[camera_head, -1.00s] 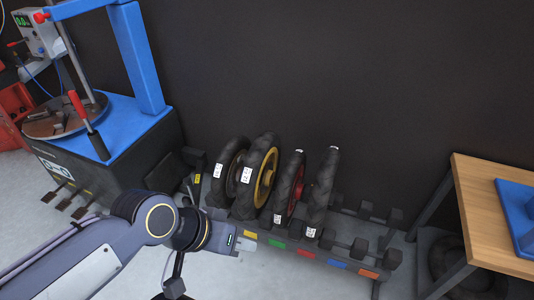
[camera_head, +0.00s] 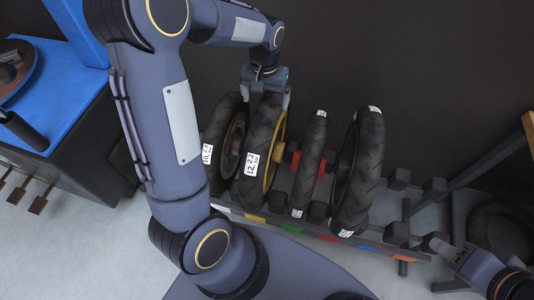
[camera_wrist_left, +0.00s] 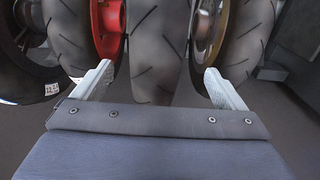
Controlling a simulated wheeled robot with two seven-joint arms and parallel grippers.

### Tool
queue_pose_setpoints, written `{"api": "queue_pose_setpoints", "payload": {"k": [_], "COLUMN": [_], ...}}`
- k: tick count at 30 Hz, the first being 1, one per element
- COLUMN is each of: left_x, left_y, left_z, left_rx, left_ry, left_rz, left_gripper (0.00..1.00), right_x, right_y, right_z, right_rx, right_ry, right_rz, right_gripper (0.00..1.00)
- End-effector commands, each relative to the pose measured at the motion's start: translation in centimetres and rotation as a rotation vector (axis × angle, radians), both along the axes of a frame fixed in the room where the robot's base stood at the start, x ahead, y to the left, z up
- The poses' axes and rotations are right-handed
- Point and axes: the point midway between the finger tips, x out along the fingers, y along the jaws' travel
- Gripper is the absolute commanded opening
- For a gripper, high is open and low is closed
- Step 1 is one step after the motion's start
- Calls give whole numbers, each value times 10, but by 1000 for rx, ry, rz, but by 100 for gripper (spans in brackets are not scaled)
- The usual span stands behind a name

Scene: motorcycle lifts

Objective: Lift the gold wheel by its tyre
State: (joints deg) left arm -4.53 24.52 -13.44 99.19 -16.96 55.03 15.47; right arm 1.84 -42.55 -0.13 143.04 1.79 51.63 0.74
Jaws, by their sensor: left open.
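The gold wheel (camera_head: 279,142) stands upright in the rack, with a black treaded tyre, a gold rim on its right side and a white label reading 12.22. My left gripper (camera_head: 265,98) is open at the top far end of this tyre, with one finger to each side. In the left wrist view the tyre (camera_wrist_left: 157,55) runs between the two pale fingers (camera_wrist_left: 160,85), which are apart from each other. I cannot tell whether they touch it. My right gripper (camera_head: 443,246) shows small at the lower right; its jaw opening is unclear.
A dark wheel (camera_head: 217,165) stands close on the left. A red-hubbed wheel (camera_head: 309,165) and another black wheel (camera_head: 360,175) stand on the right. The rack (camera_head: 335,238) has coloured tags. A blue machine (camera_head: 60,125) is at left.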

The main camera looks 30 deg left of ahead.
Motion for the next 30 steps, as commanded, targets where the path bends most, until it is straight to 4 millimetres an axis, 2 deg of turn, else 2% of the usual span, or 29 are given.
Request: {"api": "queue_pose_setpoints", "payload": {"k": [18,27,30], "left_x": [-1,0,0], "left_y": [-5,-5,-5], "left_z": [-79,-83,-83], "left_rx": [9,9,8], "left_ry": [9,7,7], "left_rz": [-1,-1,-1], "left_gripper": [93,93,81], "right_x": [0,0,0], "right_y": [0,0,0], "right_z": [-16,-16,-16], "right_rx": [0,0,0], "right_ry": [0,0,0], "right_rz": [0,0,0], "right_gripper": [36,36,36]}}
